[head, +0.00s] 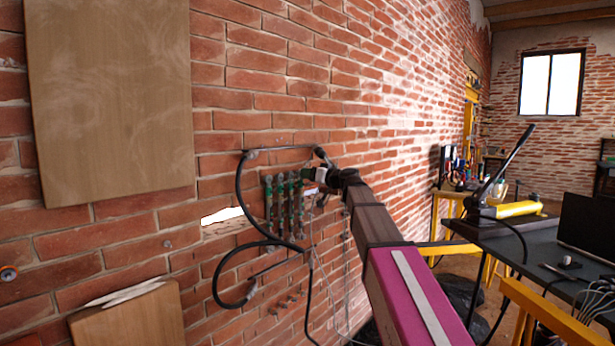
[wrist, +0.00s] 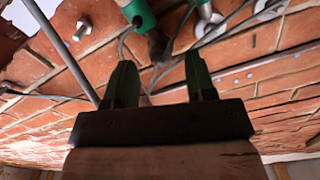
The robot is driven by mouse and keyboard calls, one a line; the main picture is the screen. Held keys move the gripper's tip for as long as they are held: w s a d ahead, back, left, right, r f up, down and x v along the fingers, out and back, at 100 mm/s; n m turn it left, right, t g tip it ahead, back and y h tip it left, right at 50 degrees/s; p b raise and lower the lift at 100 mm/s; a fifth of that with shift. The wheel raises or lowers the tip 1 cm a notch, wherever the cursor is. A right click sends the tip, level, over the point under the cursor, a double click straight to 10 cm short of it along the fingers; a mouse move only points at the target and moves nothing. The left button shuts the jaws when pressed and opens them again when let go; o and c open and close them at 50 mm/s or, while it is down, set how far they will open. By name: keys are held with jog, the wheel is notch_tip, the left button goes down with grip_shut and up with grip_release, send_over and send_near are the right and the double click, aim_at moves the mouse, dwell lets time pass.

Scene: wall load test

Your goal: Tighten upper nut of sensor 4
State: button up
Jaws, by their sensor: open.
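Several upright green-and-grey sensors (head: 284,207) stand side by side on the brick wall in the head view. I cannot tell which is sensor 4, and its upper nut is too small to make out. My gripper (head: 318,177) is at the upper right of this row, partly covering what lies behind it. In the wrist view my gripper (wrist: 160,78) is open, its two green-tipped fingers apart with nothing clearly between them. Beyond the fingers are a green sensor body (wrist: 138,12) with a dark end piece (wrist: 158,46), and pale round metal parts (wrist: 207,22).
Black cables (head: 240,185) loop beside the sensors, and thin wires cross the wall near my fingers. Small bolts (head: 290,300) stick out below. A wooden board (head: 110,100) hangs at upper left. A dark table (head: 520,235) with a yellow hand pump (head: 512,209) stands at right.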

jog(key=v, duration=0.9)
jog(key=shift+s+d, duration=0.1)
jog(key=w+a+n, duration=0.4)
jog(key=w+a, duration=0.2)
jog(key=a, duration=0.2)
jog(key=shift+w+a, duration=0.25)
jog(key=shift+w, duration=0.1)
jog(key=shift+f, duration=0.1)
jog(key=c, duration=0.9)
